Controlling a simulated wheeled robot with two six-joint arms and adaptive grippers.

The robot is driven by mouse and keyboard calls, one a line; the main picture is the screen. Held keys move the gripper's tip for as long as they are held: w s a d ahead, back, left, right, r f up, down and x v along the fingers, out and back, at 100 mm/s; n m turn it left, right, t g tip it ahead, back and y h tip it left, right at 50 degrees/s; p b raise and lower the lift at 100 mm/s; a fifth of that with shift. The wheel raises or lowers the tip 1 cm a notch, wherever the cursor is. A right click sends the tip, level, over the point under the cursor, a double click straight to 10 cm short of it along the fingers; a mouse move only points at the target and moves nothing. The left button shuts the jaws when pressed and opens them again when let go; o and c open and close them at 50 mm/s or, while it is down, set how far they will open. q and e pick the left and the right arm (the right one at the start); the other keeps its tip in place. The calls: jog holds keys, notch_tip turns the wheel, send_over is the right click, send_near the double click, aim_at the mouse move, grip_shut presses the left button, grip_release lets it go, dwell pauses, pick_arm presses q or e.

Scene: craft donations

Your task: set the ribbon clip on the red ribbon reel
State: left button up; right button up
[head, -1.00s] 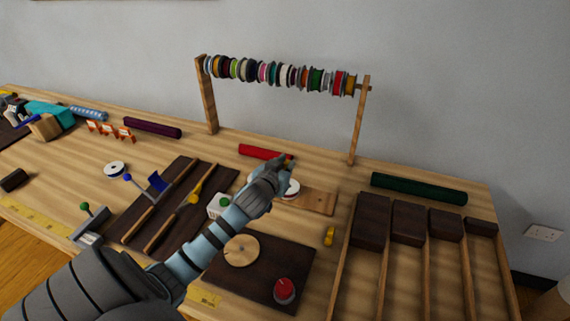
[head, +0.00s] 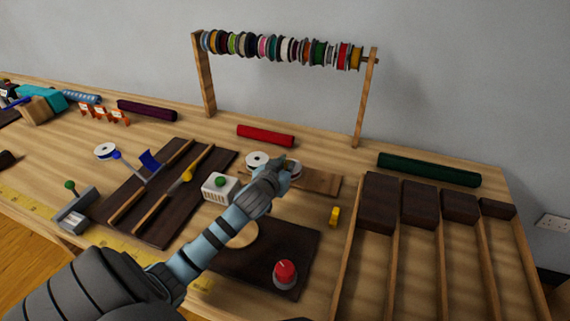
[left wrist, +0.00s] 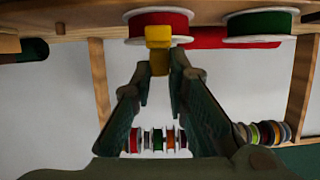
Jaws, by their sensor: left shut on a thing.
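The red ribbon reel (left wrist: 158,22) has white flanges and shows at the top of the left wrist view, which looks upside down. The yellow ribbon clip (left wrist: 159,62) is between my left gripper's fingertips (left wrist: 158,78), and its yellow body overlaps the near side of the red reel; I cannot tell whether it touches. In the head view my left gripper (head: 282,168) is over the right-hand reel (head: 296,169) on a small wooden board (head: 322,182) and partly hides it. My right gripper is out of view.
A green ribbon reel (left wrist: 259,24) stands beside the red one; a white-topped reel (head: 257,159) shows left of my gripper. A red roll (head: 265,135) lies behind. A spool rack (head: 367,100) stands at the back. A yellow piece (head: 334,215) and a red-knobbed dark board (head: 255,262) lie nearer.

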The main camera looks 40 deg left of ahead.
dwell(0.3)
pick_arm(q)
jog(key=o, duration=0.8)
jog(key=v, duration=1.2)
